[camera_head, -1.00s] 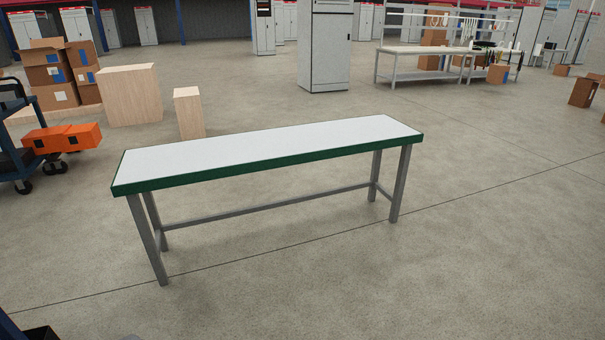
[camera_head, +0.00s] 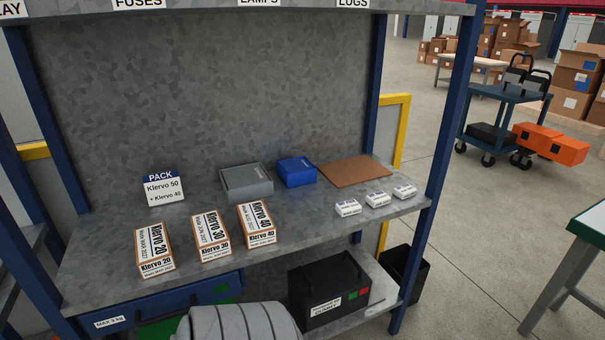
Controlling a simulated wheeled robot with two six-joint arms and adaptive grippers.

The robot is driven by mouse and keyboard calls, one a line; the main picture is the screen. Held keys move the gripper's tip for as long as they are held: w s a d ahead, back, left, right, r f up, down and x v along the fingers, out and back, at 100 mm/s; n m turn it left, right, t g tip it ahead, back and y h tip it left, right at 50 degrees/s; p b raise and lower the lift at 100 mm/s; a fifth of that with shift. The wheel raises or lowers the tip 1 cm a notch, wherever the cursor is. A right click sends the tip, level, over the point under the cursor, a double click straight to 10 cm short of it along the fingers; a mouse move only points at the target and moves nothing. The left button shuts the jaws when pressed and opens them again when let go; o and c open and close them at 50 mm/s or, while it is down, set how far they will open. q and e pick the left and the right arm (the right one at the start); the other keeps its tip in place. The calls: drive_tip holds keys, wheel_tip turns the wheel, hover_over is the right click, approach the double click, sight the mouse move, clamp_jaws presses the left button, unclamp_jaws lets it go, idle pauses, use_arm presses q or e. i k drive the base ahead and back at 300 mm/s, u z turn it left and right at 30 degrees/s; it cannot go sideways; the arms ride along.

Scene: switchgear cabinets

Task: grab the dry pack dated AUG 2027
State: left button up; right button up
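Three small white packs with dark print lie in a slanting row at the right end of the metal shelf. One is the left pack (camera_head: 348,208), then the middle pack (camera_head: 377,199) and the right pack (camera_head: 404,191). They lie apart from each other. Their print is too small to read, so I cannot tell which has AUG 2027 or whether they are the dry packs. Neither of my grippers shows in the head view.
The shelf board (camera_head: 310,220) also bears Klervo 20 (camera_head: 155,250), Klervo 30 (camera_head: 211,236) and Klervo 40 (camera_head: 257,223) boxes, a PACK card (camera_head: 163,188), a grey box (camera_head: 246,182), a blue box (camera_head: 297,172) and a brown board (camera_head: 359,171). A blue post (camera_head: 436,150) stands right.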

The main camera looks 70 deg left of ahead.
sight(406, 191)
drive_tip(key=u, duration=0.25)
drive_tip(key=i, duration=3.2)
drive_tip(key=u, duration=0.85)
